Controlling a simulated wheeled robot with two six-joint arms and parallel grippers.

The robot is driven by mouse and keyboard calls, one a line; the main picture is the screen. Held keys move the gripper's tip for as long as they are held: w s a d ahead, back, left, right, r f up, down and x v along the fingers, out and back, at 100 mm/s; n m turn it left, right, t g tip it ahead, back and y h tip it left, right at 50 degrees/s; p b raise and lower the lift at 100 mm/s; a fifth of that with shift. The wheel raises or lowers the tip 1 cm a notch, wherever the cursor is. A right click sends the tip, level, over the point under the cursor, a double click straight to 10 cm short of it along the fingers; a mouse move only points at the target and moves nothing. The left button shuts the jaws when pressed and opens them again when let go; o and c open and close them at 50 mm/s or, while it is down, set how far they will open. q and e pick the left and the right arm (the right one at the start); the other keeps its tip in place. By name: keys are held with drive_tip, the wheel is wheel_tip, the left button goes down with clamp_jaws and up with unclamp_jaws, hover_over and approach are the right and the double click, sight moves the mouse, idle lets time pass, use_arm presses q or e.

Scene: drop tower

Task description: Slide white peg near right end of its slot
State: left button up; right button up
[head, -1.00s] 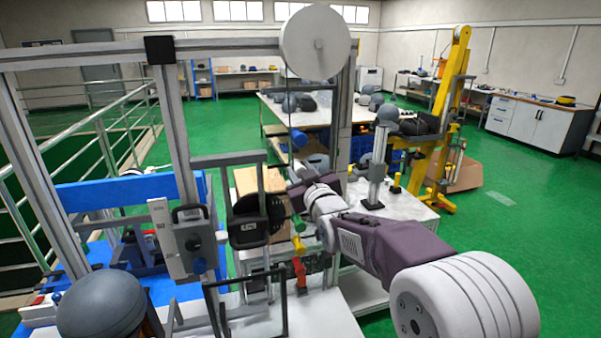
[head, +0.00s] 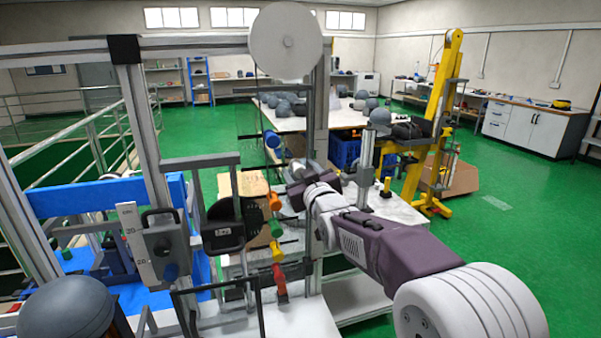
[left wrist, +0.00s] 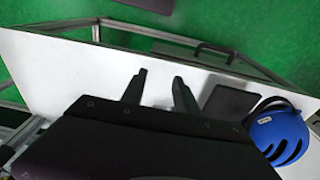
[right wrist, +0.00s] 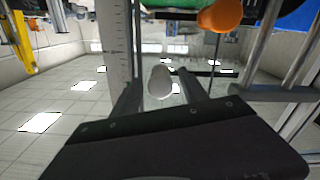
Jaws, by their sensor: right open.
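The white peg (right wrist: 159,83) shows in the right wrist view as a pale rounded knob between the finger lines of my right gripper (right wrist: 158,88). The fingers are apart; I cannot tell whether they touch it. In the head view the right gripper (head: 292,190) is beside a column of coloured pegs, and I cannot make out the white peg or its slot there. An orange peg (right wrist: 221,16) is at the top of the right wrist view. My left gripper (left wrist: 157,85) is open and empty above a white surface, outside the head view.
A tower post (head: 147,150) and a scale plate (head: 138,243) are left. A blue helmet (left wrist: 279,132) lies near the left gripper.

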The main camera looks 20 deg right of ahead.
drive_tip(key=shift+a, duration=0.2)
drive_tip(key=s+b, duration=0.1)
drive_tip(key=s, duration=0.8)
drive_tip(key=shift+d+b, duration=0.25)
drive_tip(key=shift+b, duration=0.05)
